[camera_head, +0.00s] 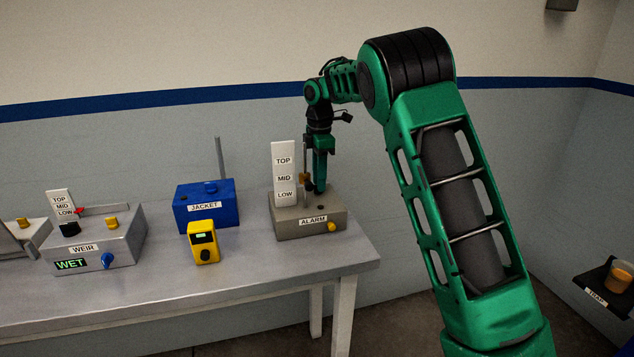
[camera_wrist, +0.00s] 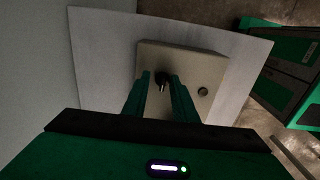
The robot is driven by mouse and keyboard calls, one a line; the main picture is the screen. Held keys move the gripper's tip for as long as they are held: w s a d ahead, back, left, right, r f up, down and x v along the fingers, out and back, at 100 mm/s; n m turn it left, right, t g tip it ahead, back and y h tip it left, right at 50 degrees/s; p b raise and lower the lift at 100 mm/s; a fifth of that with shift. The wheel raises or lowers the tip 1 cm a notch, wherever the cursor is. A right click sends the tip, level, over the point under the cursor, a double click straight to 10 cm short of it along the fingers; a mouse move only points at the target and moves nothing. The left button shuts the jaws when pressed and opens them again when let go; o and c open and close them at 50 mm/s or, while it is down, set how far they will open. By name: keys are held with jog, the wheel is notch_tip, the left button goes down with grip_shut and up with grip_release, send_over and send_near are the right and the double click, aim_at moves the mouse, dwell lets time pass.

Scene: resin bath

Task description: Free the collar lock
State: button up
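The grey alarm box (camera_head: 300,222) stands at the table's right end with a white TOP/MID/LOW scale board (camera_head: 284,175). A thin upright rod rises beside the board. A small orange-brown piece (camera_head: 305,178) sits on it at about MID height; I cannot tell whether this is the collar or its lock. My gripper (camera_head: 319,184) points down over the box, right beside the rod. In the wrist view its two fingers (camera_wrist: 160,77) are apart, with a dark round part and a short bright pin (camera_wrist: 162,87) between them. I cannot tell whether they touch it.
A yellow knob (camera_head: 331,227) is on the alarm box's front right. To the left are a blue JACKET box (camera_head: 206,207), a yellow handheld device (camera_head: 203,243) and the WEIR box (camera_head: 95,248) reading WET. A tray (camera_head: 596,296) with an orange-filled cup (camera_head: 618,277) is at far right.

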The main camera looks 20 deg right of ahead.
jog(key=shift+s+a, duration=0.1)
jog(key=shift+a, duration=0.1)
notch_tip(320, 180, up, 11)
jog(key=shift+f, duration=0.2)
dwell(0.4)
jog(key=shift+d, duration=0.1)
